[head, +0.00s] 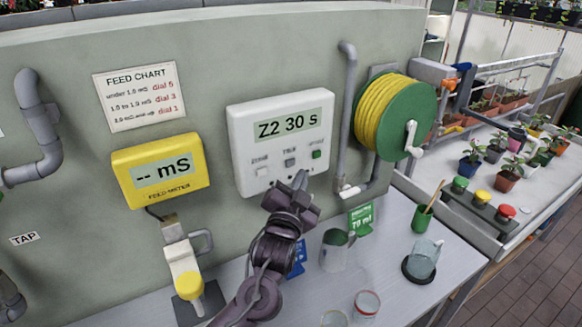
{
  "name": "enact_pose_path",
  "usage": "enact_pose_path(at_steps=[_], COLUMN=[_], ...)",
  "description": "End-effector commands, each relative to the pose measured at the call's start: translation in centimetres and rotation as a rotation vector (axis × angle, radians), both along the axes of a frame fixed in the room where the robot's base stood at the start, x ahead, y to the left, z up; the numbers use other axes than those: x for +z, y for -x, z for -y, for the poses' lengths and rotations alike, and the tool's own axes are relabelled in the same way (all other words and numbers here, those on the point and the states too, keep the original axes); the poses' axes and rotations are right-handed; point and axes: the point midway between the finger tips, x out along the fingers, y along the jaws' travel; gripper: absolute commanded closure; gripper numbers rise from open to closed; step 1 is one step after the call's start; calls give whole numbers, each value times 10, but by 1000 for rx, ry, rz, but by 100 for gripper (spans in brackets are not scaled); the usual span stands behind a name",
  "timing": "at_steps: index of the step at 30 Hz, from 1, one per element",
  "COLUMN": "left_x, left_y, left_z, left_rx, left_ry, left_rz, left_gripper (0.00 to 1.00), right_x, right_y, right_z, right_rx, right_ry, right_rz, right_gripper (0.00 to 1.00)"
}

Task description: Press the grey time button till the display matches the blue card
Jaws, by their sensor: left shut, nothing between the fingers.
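The white control box (247,118) is fixed on the grey-green wall, and its display (289,125) reads "Z2 30 s". Below the display are a grey button (262,171) at the left, the grey time button (290,162) in the middle and a green button (317,154) at the right. My left gripper (301,179) is shut and empty, with its tips just below the time button; I cannot tell whether they touch the box. The blue card (298,258) stands on the bench behind my left arm, mostly hidden, and its text is unreadable. My right gripper is not in view.
A yellow feed meter (160,171) reading "-- mS" hangs left of the box. A yellow hose reel (385,115) and pipe are at its right. A green card (360,220), a jug (337,250) and glasses (367,304) stand on the bench.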

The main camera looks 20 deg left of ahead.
Motion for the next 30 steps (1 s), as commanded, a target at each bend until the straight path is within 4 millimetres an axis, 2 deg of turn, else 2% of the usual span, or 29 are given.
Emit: enact_pose_path(at_steps=[9, 30], left_x=[1, 1], left_y=[-15, -15], left_z=[-15, -15], left_rx=[0, -1], left_ry=[-1, 0], left_rz=[1, 1], left_gripper=[100, 100], right_x=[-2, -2], right_y=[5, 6], right_z=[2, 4], right_rx=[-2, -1], right_ry=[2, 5], right_rz=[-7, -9], right_gripper=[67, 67])
